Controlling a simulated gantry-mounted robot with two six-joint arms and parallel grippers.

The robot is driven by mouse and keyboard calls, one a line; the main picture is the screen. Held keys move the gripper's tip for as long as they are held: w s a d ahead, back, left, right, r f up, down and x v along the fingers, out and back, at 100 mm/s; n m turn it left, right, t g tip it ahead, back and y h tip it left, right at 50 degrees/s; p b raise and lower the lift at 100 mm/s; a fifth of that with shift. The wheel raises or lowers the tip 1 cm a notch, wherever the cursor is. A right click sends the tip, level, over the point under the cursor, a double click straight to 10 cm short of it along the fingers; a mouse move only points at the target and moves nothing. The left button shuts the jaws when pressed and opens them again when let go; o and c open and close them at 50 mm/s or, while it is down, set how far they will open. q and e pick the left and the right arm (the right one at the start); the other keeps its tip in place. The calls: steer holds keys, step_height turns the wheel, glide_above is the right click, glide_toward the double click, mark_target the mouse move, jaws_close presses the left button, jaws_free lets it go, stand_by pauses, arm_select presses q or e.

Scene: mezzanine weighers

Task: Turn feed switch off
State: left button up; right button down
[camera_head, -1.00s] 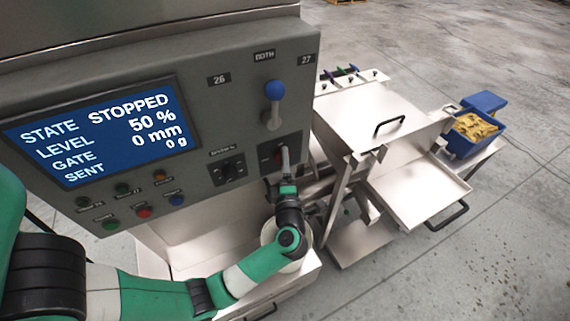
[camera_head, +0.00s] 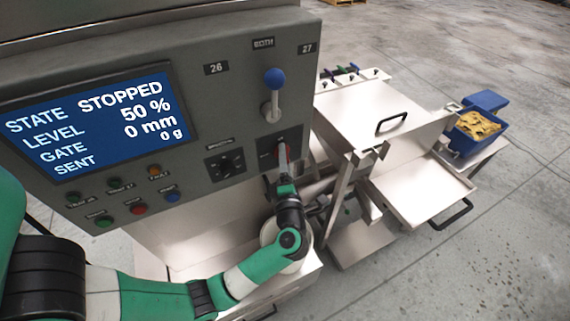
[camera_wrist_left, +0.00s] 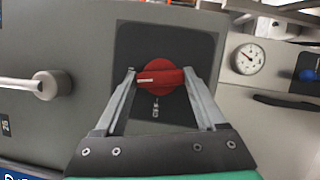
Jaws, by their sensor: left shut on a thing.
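The feed switch is a red rotary knob (camera_wrist_left: 172,78) on a dark square plate in the left wrist view. Its bar lies level there, with a white mark pointing left. Small lettering below the knob is too small to read. My left gripper (camera_wrist_left: 159,76) is shut on the bar, one finger at each end. In the head view the gripper (camera_head: 284,160) reaches up to the switch plate (camera_head: 295,140) at the panel's lower right; it largely hides the knob. The screen (camera_head: 90,122) reads STATE STOPPED, LEVEL 50 %, GATE 0 mm, SENT 0 g. My right gripper is not in view.
A blue-knobbed lever (camera_head: 273,80) stands above the switch. A black dial (camera_head: 226,164) sits left of it, with several coloured buttons (camera_head: 138,208) farther left. A round gauge (camera_wrist_left: 248,59) is right of the panel. Right are a steel tray (camera_head: 415,190) and a blue bin (camera_head: 456,142).

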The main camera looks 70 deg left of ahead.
arm_select(q)
steer(key=shift+w+f+n+g+y+b, duration=0.1)
steer(key=shift+n+g+y+b, duration=0.95)
steer(key=shift+n+b, duration=2.85)
steer(key=shift+w+f+n+g+y+b, duration=0.1)
steer(key=shift+n+g+y+b, duration=0.3)
steer(key=shift+n+g+b, duration=2.3)
steer(key=shift+w+f+n+g+y+b, duration=0.15)
steer(key=shift+n+y+b, duration=0.6)
steer(key=shift+n+b, duration=4.3)
steer(key=m+b, duration=0.2)
steer(key=m, duration=0.1)
steer(key=shift+r+b, duration=0.1)
steer(key=shift+b, duration=0.3)
steer(key=o, duration=1.3)
steer(key=v, duration=1.1)
steer(key=shift+d, duration=0.3)
